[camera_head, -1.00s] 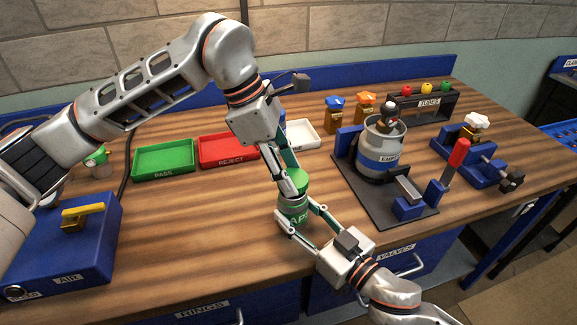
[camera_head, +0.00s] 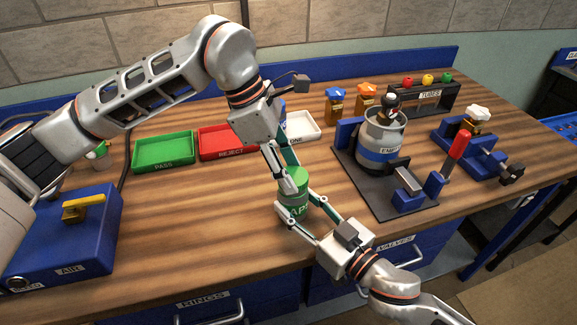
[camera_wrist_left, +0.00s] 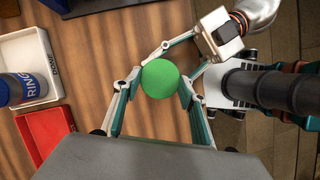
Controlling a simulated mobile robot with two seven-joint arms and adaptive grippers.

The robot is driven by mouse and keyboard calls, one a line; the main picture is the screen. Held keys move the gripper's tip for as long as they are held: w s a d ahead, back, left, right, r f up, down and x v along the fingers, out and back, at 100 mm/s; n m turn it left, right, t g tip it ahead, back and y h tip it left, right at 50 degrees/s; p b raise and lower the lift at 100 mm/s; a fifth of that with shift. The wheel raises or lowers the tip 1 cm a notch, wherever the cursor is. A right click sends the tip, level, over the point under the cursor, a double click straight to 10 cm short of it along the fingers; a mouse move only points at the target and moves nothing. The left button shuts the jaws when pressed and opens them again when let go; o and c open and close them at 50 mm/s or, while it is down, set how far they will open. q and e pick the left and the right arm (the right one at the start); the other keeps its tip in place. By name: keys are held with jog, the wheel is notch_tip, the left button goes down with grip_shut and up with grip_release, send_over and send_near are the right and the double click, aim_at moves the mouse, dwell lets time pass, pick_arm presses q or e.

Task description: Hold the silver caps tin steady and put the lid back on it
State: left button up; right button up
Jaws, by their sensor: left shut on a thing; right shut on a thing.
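The caps tin (camera_head: 293,209) stands upright near the front of the wooden bench. My right gripper (camera_head: 300,214) is shut around the tin's body from the front right. The round green lid (camera_head: 296,177) is at the top of the tin, and my left gripper (camera_head: 290,180) is shut on it from above. In the left wrist view the lid (camera_wrist_left: 160,79) sits between my left fingertips and hides the tin below. I cannot tell whether the lid touches the rim.
Green PASS (camera_head: 164,149), red REJECT (camera_head: 225,143) and white (camera_head: 303,125) trays lie behind. A dark fixture plate (camera_head: 372,198) with a metal can (camera_head: 380,140) stands to the right. A blue AIR box (camera_head: 70,236) is at left. The bench is clear between box and tin.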

pick_arm(q)
jog(key=shift+f, duration=0.6)
dwell(0.4)
jog(key=m+g, duration=0.1)
jog(key=m, duration=0.2)
jog(key=shift+w+y, duration=0.2)
jog(key=shift+y, duration=0.1)
jog(key=m, duration=0.2)
jog(key=m+g, duration=0.1)
jog(key=m, duration=0.1)
jog(key=shift+w+d+m+g+y, duration=0.1)
jog(key=shift+d+m+g+y, duration=0.1)
jog(key=shift+m+g+y, duration=0.15)
jog(key=m+y, duration=0.1)
jog(key=m, duration=0.1)
jog(key=m+g, duration=0.1)
jog(key=m, duration=0.2)
jog(key=shift+d+y, duration=0.2)
jog(key=shift+y, duration=0.15)
jog(key=m+y, duration=0.1)
jog(key=m, duration=0.3)
jog(key=shift+g, duration=0.25)
jog(key=o, duration=0.8)
jog(key=shift+w, duration=0.1)
